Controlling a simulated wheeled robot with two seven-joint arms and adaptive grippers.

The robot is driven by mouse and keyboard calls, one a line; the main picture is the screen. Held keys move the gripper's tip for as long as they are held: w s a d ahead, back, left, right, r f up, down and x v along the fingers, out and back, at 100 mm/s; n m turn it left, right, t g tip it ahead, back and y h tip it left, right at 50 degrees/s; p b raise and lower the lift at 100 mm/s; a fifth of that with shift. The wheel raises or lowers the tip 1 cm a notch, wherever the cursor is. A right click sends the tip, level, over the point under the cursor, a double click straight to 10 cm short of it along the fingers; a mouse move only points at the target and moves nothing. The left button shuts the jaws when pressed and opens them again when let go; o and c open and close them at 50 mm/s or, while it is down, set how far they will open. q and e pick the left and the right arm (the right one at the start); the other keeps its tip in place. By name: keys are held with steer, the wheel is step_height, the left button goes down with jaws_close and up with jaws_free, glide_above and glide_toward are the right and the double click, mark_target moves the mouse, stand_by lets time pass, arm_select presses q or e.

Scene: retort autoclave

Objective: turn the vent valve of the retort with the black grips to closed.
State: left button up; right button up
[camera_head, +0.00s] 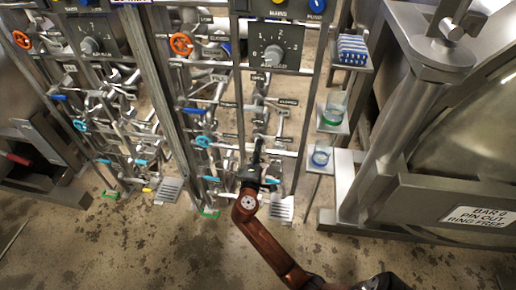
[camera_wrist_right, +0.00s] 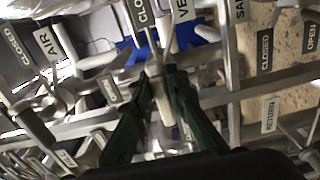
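My right gripper (camera_head: 257,155) reaches into the right-hand pipe and valve panel from below, among metal levers and small labels. In the right wrist view its two dark green fingers (camera_wrist_right: 163,72) point into the pipework, a narrow gap between them. A pale metal bar (camera_wrist_right: 160,98) shows in that gap; I cannot tell whether the fingers touch it. A partly cut-off label starting "VE" (camera_wrist_right: 182,9) is just beyond the fingertips, beside a label starting "CLO" (camera_wrist_right: 140,13). I cannot pick out the vent valve's handle or its black grips for certain. My left gripper is not in view.
Other labels read AIR (camera_wrist_right: 46,46), RETURN (camera_wrist_right: 269,114) and OPEN (camera_wrist_right: 311,37). An orange handwheel (camera_head: 181,44) and a dial box (camera_head: 272,46) are above. A second panel stands at left. Shelves with a green-banded beaker (camera_head: 333,114) and a steel retort are at right. The front floor is clear.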

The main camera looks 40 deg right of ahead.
steer(key=o, duration=0.4)
steer(key=shift+c, duration=0.2)
steer(key=shift+a, duration=0.15)
steer(key=v, duration=1.1)
steer(key=shift+s+a, duration=0.3)
steer(key=shift+f, duration=0.1)
stand_by(0.5)
